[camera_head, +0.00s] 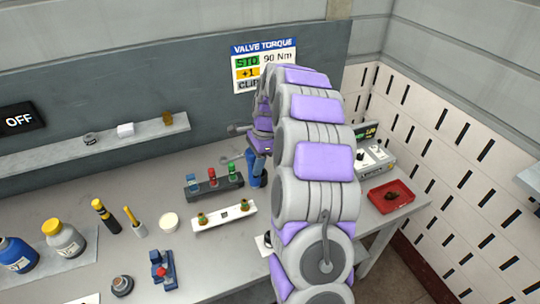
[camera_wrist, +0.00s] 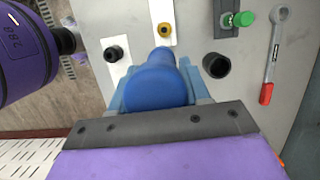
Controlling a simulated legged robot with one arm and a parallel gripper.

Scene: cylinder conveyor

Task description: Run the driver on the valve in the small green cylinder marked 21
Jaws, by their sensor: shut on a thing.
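My gripper (camera_wrist: 158,98) is shut on a blue rounded tool body, the driver (camera_wrist: 155,78), in the wrist view. Light blue fingers flank it on both sides. In the head view the blue driver (camera_head: 257,170) hangs upright over the bench, just right of the dark rack and partly behind my arm. Its lower end and tip are hidden, so I cannot tell whether it touches anything. I make out no small green cylinder marked 21 in either view; my arm hides part of the bench. A green cap (camera_wrist: 243,18) shows at the top of the wrist view.
A dark rack (camera_head: 214,187) holds blue, red and green-topped pieces. A white strip (camera_head: 226,216) with fittings lies in front. A red-handled wrench (camera_wrist: 272,60) and a black cup (camera_wrist: 216,65) lie near the driver. A red tray (camera_head: 391,197) sits at the right.

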